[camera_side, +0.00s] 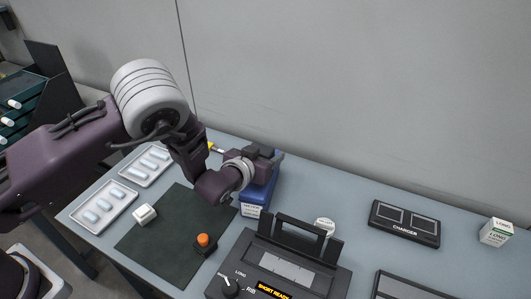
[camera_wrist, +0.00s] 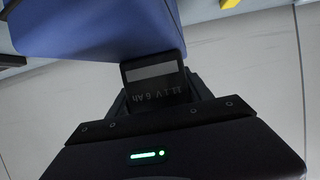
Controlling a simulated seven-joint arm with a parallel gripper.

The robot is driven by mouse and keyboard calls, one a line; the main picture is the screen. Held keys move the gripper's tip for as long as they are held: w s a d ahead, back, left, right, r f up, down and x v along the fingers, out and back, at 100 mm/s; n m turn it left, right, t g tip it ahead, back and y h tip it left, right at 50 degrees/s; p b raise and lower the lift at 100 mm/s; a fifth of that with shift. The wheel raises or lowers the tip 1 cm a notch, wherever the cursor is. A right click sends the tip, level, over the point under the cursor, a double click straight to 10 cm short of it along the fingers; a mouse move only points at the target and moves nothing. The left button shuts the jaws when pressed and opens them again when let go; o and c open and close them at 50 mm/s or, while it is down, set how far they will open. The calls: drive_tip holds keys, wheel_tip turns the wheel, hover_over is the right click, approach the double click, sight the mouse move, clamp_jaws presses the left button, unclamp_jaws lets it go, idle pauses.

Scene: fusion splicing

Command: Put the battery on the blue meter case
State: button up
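The blue meter case (camera_side: 257,192) stands on the table near the middle, with a white label on its front. It fills the upper left of the wrist view (camera_wrist: 95,28). My gripper (camera_side: 263,158) is over the top of the case. In the wrist view the battery (camera_wrist: 155,84), a dark block with a grey band and "11.1 V 6 Ah" lettering, sits between my dark fingers, which look shut on it. The battery's edge meets the edge of the blue case in that view; I cannot tell whether they touch. My gripper hides much of the battery in the side view.
A splicer (camera_side: 277,272) with a raised handle stands in front of the case. A black charger (camera_side: 404,224) and a white box (camera_side: 493,232) are at right. A dark mat (camera_side: 165,250) holds an orange-topped item (camera_side: 204,240) and white block (camera_side: 144,215). Trays (camera_side: 104,207) are at left.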

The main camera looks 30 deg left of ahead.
drive_tip(key=o, duration=0.3)
drive_tip(key=shift+r, duration=0.15)
drive_tip(key=v, duration=1.2)
drive_tip(key=shift+r, duration=0.1)
